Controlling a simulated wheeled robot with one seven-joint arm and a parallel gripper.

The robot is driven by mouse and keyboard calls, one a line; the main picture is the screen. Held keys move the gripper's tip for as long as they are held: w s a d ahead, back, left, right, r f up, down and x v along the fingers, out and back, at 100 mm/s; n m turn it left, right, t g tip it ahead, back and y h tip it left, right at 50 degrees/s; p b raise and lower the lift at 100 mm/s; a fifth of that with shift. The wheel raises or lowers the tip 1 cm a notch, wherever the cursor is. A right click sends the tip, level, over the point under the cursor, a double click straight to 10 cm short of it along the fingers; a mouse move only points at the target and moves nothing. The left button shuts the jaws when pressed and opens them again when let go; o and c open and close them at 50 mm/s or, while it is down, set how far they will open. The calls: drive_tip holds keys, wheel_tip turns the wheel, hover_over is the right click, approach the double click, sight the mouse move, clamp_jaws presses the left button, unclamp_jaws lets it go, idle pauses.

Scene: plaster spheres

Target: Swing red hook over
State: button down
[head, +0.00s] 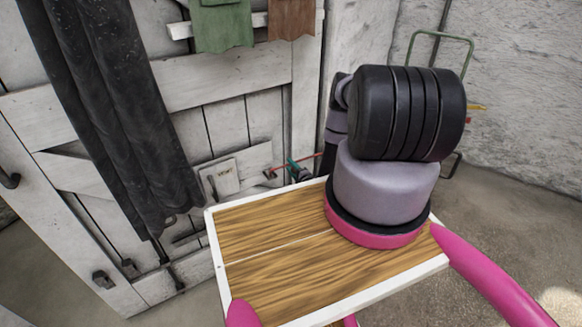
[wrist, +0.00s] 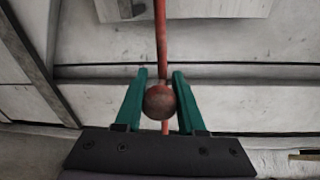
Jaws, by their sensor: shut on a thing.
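The red hook (wrist: 160,102) is a thin red rod with a round, worn knob, seen large in the wrist view. My gripper (wrist: 160,74) has teal fingers, one on each side of the rod and knob, and it is shut on it. In the head view the hook (head: 309,158) is a thin red line running across the right edge of the white plank door, partly hidden by my arm. My gripper (head: 291,166) shows small there, at the door. Where the hook's far end rests is hard to tell.
The white plank door (head: 250,90) has a pale plate (head: 222,178) and a dark cloth (head: 125,110) hanging on it. Green (head: 222,25) and brown (head: 291,18) cloths hang above. A green metal frame (head: 440,36) stands by the wall at right.

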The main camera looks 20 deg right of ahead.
drive_tip(key=shift+s+f, duration=0.2)
drive_tip(key=c, duration=0.7)
unclamp_jaws()
drive_tip(key=shift+f, duration=0.1)
drive_tip(key=shift+o, duration=0.9)
drive_tip(key=shift+w, duration=0.15)
drive_tip(key=s+d+r, duration=0.1)
drive_tip(key=s, duration=0.9)
drive_tip(key=shift+s, duration=0.4)
drive_tip(key=shift+d+r, duration=0.1)
